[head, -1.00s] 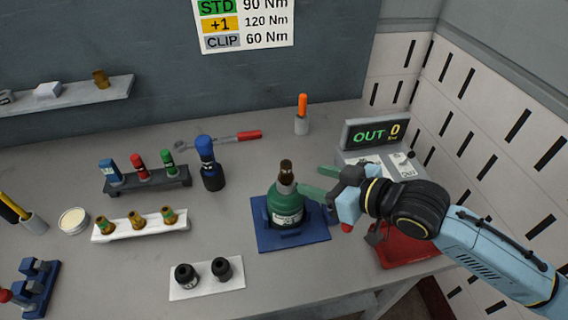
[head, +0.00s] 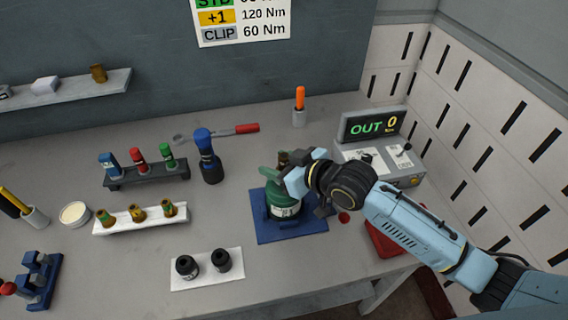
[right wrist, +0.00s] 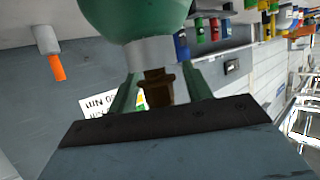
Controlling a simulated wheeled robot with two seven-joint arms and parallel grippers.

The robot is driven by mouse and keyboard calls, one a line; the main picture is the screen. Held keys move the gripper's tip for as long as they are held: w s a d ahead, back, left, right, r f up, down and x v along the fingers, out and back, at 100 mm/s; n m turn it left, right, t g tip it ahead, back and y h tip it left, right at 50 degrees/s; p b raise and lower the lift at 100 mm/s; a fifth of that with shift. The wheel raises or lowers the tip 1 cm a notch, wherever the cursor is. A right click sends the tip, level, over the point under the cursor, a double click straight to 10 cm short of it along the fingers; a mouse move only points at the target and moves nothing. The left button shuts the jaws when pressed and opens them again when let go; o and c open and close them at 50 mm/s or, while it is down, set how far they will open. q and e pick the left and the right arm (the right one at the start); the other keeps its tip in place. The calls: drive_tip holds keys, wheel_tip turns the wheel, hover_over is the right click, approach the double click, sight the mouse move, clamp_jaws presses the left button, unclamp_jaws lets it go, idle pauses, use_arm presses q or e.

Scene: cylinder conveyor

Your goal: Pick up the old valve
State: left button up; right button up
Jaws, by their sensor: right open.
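The old valve is a brown, brassy fitting (head: 283,157) on top of a green cylinder (head: 284,200), which stands upright in a blue holder (head: 308,224). My right gripper (head: 274,170) is at the cylinder's top, its green fingers by the valve and partly hiding it. In the right wrist view the valve (right wrist: 157,88) sits between the two open fingers (right wrist: 160,92), below the cylinder's grey neck (right wrist: 150,53). I see a gap between the valve and the right finger; contact on the left is unclear. My left gripper is not in view.
A blue-capped dark tool (head: 208,158) stands left of the cylinder. A white rack with several brass valves (head: 138,213) and two black parts (head: 220,260) are further left and in front. The OUT display box (head: 373,126) and a red tray (head: 388,240) are to the right.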

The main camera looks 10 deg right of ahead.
drive_tip(key=c, duration=1)
